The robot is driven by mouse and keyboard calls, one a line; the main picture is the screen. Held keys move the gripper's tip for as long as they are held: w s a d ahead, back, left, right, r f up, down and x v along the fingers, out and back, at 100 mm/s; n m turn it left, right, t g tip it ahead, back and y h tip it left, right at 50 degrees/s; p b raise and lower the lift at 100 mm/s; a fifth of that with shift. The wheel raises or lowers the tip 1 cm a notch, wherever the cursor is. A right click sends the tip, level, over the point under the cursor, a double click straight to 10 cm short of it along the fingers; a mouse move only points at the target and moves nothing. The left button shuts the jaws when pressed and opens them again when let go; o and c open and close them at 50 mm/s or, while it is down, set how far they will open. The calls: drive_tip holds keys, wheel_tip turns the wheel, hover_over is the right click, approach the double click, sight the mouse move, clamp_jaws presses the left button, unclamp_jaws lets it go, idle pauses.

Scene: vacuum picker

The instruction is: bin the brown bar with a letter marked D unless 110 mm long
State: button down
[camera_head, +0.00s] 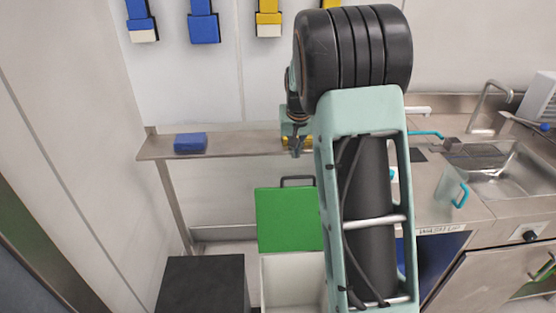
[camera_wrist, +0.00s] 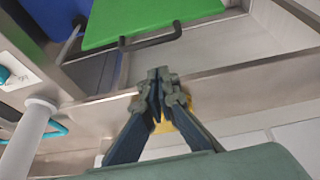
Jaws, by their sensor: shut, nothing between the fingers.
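I see no brown bar and no letter D in either view. My gripper (camera_head: 297,150) hangs just above the narrow steel shelf (camera_head: 235,145), left of my arm. In the wrist view my gripper (camera_wrist: 160,76) is shut, with its fingertips together and nothing between them. A yellow object (camera_wrist: 184,110) is partly hidden behind the fingers; it also shows in the head view (camera_head: 284,141) beside the gripper. I cannot tell whether they touch. A pale bin (camera_head: 290,280) with a raised green lid (camera_head: 285,220) stands below the shelf.
A blue block (camera_head: 190,142) lies on the shelf's left part. Blue and yellow items (camera_head: 203,24) hang on the wall. A dark box (camera_head: 203,285) stands at lower left. A counter with a sink (camera_head: 510,175) and a turquoise-handled jug (camera_head: 453,195) is at right. Shelf between block and gripper is clear.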

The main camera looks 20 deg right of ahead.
drive_tip(key=a+x, duration=0.2)
drive_tip(key=x, duration=0.9)
drive_tip(key=shift+a, duration=0.15)
drive_tip(key=shift+a+f, duration=0.1)
